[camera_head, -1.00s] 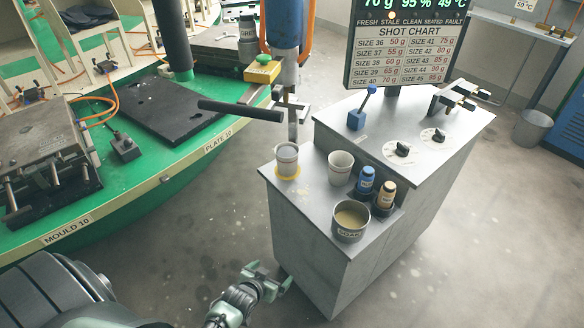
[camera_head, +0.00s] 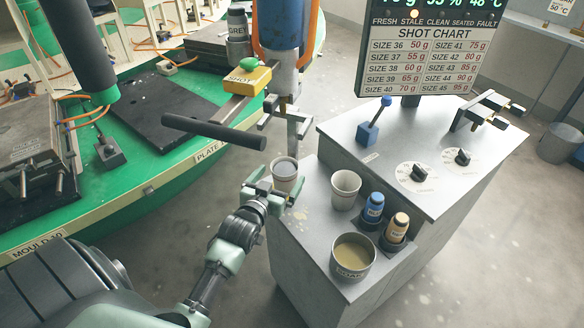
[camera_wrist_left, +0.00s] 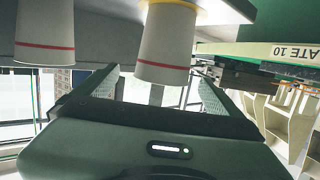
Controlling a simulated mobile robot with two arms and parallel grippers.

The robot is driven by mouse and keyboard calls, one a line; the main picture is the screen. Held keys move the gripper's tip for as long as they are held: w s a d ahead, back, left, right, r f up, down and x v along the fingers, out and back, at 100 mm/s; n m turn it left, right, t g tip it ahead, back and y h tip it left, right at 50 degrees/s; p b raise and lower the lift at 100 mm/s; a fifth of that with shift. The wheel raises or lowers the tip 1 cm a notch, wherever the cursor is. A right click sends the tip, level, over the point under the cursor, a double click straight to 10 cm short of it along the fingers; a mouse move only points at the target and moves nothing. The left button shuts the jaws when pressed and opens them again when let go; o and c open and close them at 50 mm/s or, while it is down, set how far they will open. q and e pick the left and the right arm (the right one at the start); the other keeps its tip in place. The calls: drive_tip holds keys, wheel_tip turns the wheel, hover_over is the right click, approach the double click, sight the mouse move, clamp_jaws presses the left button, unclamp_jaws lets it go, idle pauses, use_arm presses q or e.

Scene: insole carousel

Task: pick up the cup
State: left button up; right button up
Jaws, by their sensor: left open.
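My right gripper is not in view.
A soak pot (camera_head: 352,258), a blue bottle (camera_head: 373,207) and a tan bottle (camera_head: 397,228) stand on the console (camera_head: 318,238) to the right. A dark horizontal bar (camera_head: 215,132) and a nozzle column stand behind the cup. The green carousel (camera_head: 150,205) is at left.

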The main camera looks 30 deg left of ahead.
sight(289, 161)
use_arm(q)
drive_tip(key=shift+r+x, duration=0.2)
drive_tip(key=shift+x, duration=0.8)
drive_tip(key=shift+r+x, duration=0.25)
drive_tip(key=shift+x, duration=0.9)
drive_tip(key=x, duration=0.2)
drive_tip(key=shift+w+a+f, duration=0.15)
drive_tip(key=shift+w+a, duration=0.1)
drive_tip(key=shift+w+f, duration=0.15)
drive_tip(key=shift+w, duration=0.35)
drive_tip(key=c, duration=1.3)
drive_tip(key=shift+c, duration=0.5)
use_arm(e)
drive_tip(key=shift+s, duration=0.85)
